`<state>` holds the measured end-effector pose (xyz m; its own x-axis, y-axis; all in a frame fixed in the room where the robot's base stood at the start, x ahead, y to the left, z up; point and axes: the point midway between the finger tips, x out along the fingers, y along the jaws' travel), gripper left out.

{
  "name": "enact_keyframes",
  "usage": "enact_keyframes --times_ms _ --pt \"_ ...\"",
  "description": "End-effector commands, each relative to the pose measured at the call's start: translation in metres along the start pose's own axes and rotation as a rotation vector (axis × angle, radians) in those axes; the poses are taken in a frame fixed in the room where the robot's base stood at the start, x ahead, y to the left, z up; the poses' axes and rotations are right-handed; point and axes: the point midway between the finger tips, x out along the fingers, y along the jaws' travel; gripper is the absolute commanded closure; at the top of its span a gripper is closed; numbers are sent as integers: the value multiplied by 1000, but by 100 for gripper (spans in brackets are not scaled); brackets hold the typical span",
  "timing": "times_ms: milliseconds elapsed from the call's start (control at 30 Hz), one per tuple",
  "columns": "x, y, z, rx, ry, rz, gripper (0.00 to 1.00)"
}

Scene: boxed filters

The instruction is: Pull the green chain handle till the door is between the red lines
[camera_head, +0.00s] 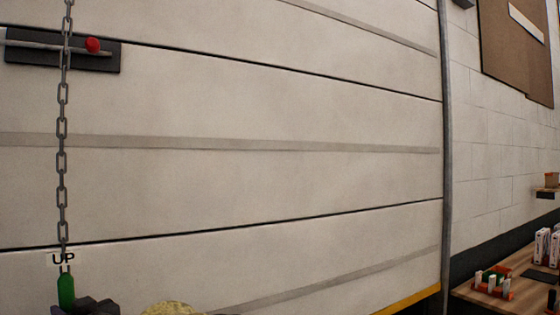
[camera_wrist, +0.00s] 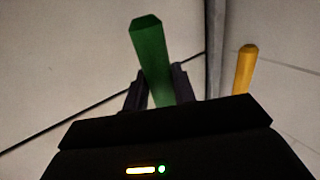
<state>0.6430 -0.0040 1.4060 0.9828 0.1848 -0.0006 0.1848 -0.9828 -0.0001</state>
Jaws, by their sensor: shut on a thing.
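The green handle (camera_head: 66,290) hangs on a grey metal chain (camera_head: 62,140) at the left of the head view, under a white "UP" tag (camera_head: 63,259). My gripper (camera_head: 92,306) is at the bottom edge there, mostly cut off. In the wrist view, the green handle (camera_wrist: 149,45) stands between the two dark fingers of my gripper (camera_wrist: 158,88), which is shut on it. The large pale panelled door (camera_head: 270,100) fills most of the head view. A yellow strip (camera_head: 412,299) runs along its low edge at the right. No red lines show.
A yellow handle (camera_wrist: 244,70) is right of the green one in the wrist view. A dark plate with a bar and a red knob (camera_head: 92,45) is behind the chain. A wooden table (camera_head: 510,293) with small boxes stands at the lower right.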

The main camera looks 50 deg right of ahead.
Motion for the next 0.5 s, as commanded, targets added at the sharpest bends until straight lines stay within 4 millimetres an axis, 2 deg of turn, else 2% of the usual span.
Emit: enact_keyframes --times_ms 33,500 --pt "0 0 -15 -1 -1 0 100" --pt "0 0 -84 -1 0 0 100"
